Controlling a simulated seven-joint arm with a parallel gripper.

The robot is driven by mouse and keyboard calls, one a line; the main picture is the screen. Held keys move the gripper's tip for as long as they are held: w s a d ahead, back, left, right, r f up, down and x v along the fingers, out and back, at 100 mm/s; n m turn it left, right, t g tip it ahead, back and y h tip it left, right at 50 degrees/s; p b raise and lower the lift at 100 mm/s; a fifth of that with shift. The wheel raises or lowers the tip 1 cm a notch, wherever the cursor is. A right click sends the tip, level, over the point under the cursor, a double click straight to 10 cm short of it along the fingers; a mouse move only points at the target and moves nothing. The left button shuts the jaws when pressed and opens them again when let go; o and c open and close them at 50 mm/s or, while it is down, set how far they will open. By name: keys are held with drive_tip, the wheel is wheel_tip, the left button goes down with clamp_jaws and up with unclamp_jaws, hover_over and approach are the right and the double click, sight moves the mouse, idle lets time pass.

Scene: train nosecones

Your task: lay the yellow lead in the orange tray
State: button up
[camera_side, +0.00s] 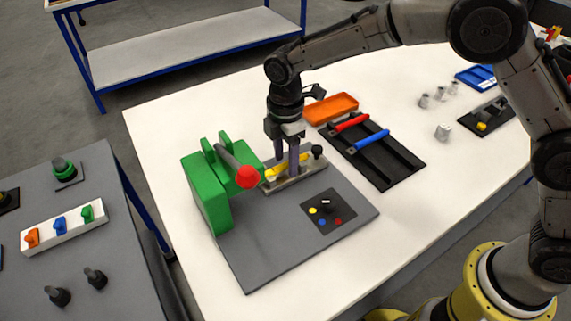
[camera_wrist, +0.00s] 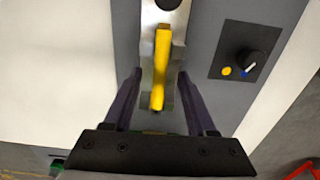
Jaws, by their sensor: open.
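The yellow lead (camera_side: 273,171) lies in a metal holder (camera_side: 306,178) on the grey board beside the green fixture. In the wrist view the yellow lead (camera_wrist: 161,62) runs lengthwise along the metal holder (camera_wrist: 150,18). My gripper (camera_side: 287,170) is open and points down at the holder. In the wrist view my gripper (camera_wrist: 160,75) has one finger on each side of the lead, with gaps between fingers and lead. The orange tray (camera_side: 331,107) sits behind my gripper on the white table and looks empty.
The green fixture (camera_side: 207,190) with a red-knobbed lever (camera_side: 247,176) stands close left of my gripper. A black tray (camera_side: 395,169) holds a red lead (camera_side: 350,123) and a blue lead (camera_side: 371,141). A dial panel (camera_side: 328,212) is in front. White table is clear at front right.

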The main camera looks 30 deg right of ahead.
clamp_jaws()
idle(0.6)
